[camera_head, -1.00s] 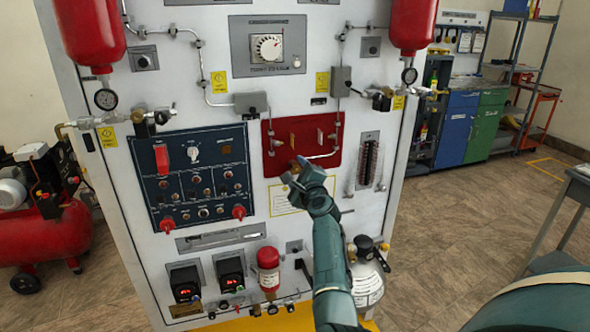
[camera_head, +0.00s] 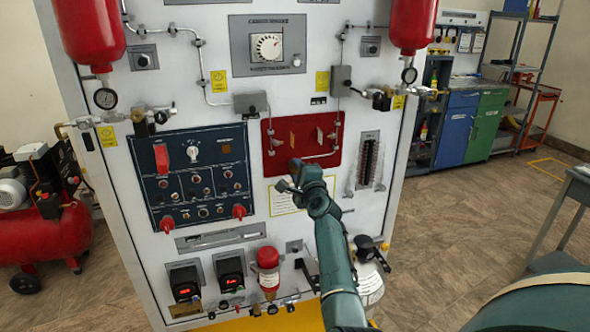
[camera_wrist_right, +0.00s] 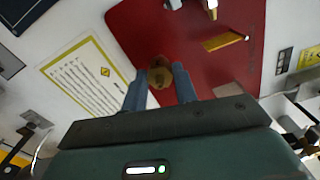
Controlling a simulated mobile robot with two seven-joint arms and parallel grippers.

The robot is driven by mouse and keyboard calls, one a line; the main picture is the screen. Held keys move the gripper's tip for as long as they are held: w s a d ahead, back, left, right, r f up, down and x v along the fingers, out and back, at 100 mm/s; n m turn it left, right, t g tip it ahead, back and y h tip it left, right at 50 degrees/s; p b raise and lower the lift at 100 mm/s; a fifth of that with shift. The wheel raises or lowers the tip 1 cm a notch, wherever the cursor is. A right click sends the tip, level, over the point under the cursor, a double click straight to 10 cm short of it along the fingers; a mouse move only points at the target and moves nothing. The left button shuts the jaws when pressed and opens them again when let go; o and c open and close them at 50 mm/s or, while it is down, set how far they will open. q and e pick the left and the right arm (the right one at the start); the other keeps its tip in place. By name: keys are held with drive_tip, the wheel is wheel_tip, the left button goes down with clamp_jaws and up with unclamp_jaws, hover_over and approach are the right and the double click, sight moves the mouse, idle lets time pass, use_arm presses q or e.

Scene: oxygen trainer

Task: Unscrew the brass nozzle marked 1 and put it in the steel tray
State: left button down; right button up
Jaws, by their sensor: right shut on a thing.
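The brass nozzle (camera_wrist_right: 160,76) sits at the edge of the red panel (camera_wrist_right: 195,75) in the right wrist view. The two blue fingers of my right gripper (camera_wrist_right: 161,84) are shut on it from both sides. No number can be read on it. In the head view my right gripper (camera_head: 291,178) reaches the lower part of the red panel (camera_head: 268,150) and hides the nozzle. Whether the nozzle is still seated in the panel cannot be told. The steel tray is not recognisable in either view. My left gripper is not in view.
A bent metal pipe (camera_head: 322,156) and a yellow tag (camera_wrist_right: 222,42) are on the red panel close to my gripper. A blue control panel (camera_head: 190,180) lies to the left. A grey table (camera_head: 575,190) stands at the right edge, with open floor before it.

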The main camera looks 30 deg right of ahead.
drive_tip(key=shift+n, duration=1.7)
drive_tip(key=n, duration=0.3)
drive_tip(key=shift+n, duration=0.3)
drive_tip(key=shift+n+p, duration=0.35)
drive_tip(key=shift+n, duration=1.35)
